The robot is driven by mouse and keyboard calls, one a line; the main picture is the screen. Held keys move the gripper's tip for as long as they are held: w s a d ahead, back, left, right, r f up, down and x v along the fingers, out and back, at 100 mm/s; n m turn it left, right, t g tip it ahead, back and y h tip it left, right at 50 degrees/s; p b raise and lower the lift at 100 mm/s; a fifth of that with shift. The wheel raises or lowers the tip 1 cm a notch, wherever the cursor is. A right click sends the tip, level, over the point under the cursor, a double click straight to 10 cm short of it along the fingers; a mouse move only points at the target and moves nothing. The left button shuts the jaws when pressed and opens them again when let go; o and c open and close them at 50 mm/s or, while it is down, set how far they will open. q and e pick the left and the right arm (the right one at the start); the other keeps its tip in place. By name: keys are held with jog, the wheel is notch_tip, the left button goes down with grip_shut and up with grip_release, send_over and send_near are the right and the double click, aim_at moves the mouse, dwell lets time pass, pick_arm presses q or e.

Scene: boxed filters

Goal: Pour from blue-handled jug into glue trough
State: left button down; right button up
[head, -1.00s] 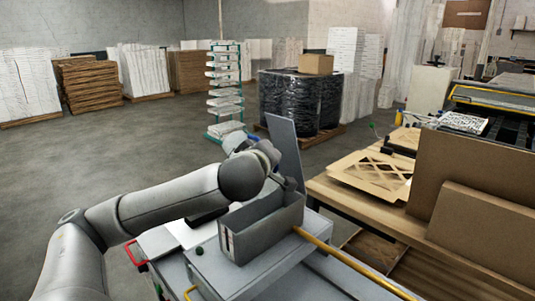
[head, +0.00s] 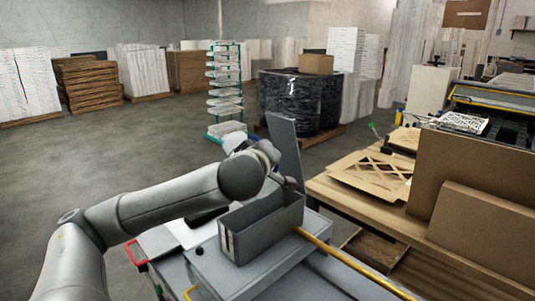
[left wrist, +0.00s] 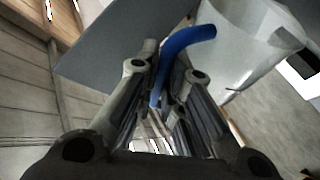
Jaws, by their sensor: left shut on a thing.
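The blue-handled jug is pale and translucent. In the left wrist view its body (left wrist: 240,45) fills the upper right and its blue handle (left wrist: 186,40) runs down between my fingers. My left gripper (left wrist: 166,72) is shut on that handle. In the head view the jug (head: 236,141) shows only in part behind my left wrist, so its tilt and contents are hard to tell. The glue trough (head: 262,232) is a long grey open box below and in front of my wrist. I see no stream of glue. My right gripper is out of view.
A grey upright plate (head: 284,145) rises behind the trough. The trough sits on a grey cart top (head: 215,270) with a yellow bar (head: 350,262) along its right. A wooden bench (head: 335,195) with cardboard sheets stands at the right. Open floor lies to the left.

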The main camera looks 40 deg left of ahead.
pick_arm(q)
jog(key=shift+w+a+n+g+h+b, duration=0.15)
jog(key=shift+a+n+h+b, duration=0.15)
jog(key=shift+a, duration=0.4)
jog(key=shift+a+n+g+h+b, duration=0.2)
jog(key=shift+a+n+h, duration=0.15)
jog(key=shift+a, duration=0.35)
jog(key=shift+r, duration=0.1)
jog(key=shift+a+f+n+h+b, duration=0.25)
jog(key=shift+a+n+b, duration=0.15)
jog(key=shift+a, duration=0.25)
jog(key=shift+w+a+n+g+h+b, duration=0.1)
jog(key=shift+a+n+g+h+b, duration=0.25)
jog(key=shift+a, duration=0.4)
